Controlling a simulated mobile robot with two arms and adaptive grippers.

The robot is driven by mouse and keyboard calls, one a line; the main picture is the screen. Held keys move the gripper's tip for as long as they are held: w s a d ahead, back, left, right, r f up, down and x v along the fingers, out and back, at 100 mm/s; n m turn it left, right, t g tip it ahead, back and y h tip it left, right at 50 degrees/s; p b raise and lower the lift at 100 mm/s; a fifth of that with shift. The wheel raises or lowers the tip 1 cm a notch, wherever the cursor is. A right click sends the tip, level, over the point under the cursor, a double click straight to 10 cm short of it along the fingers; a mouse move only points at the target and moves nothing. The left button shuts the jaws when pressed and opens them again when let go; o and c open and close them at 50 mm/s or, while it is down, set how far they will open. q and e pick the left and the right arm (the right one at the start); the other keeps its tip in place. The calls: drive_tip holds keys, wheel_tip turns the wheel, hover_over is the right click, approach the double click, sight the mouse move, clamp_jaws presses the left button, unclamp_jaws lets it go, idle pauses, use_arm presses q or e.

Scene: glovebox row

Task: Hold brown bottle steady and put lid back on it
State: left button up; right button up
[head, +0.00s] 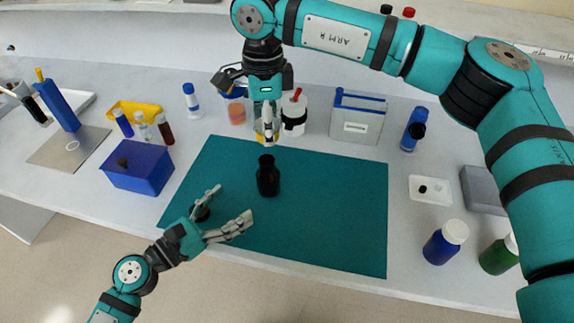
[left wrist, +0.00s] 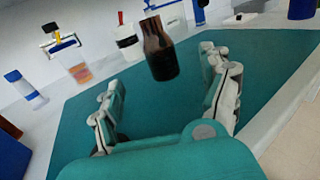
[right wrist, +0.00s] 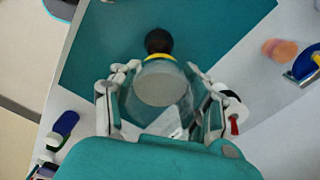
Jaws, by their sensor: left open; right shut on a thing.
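The brown bottle (head: 268,180) stands upright on the teal mat (head: 330,215). It shows in the left wrist view (left wrist: 159,52) ahead of the open fingers, and its dark top (right wrist: 158,40) shows in the right wrist view. My right gripper (head: 267,130) is above and behind it, shut on a clear, pale piece with a yellow rim (right wrist: 160,88). I cannot tell whether this is the lid. My left gripper (head: 225,208) is open and empty, low over the mat's front left, apart from the bottle.
A white canister with a red top (head: 294,115) and an orange-filled jar (head: 236,112) stand behind the mat. A blue box (head: 138,167) is at left. Blue (head: 446,242) and green (head: 497,256) bottles stand right. The mat's right half is clear.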

sight(259, 182)
use_arm(q)
drive_tip(key=shift+s+a+r, duration=0.15)
drive_tip(key=shift+s+a, duration=0.05)
drive_tip(key=shift+a, duration=0.15)
drive_tip(key=shift+d, duration=0.1)
drive_tip(key=x, duration=1.2)
drive_tip(key=shift+r, duration=0.1)
drive_tip(key=shift+c, duration=0.3)
clamp_jaws()
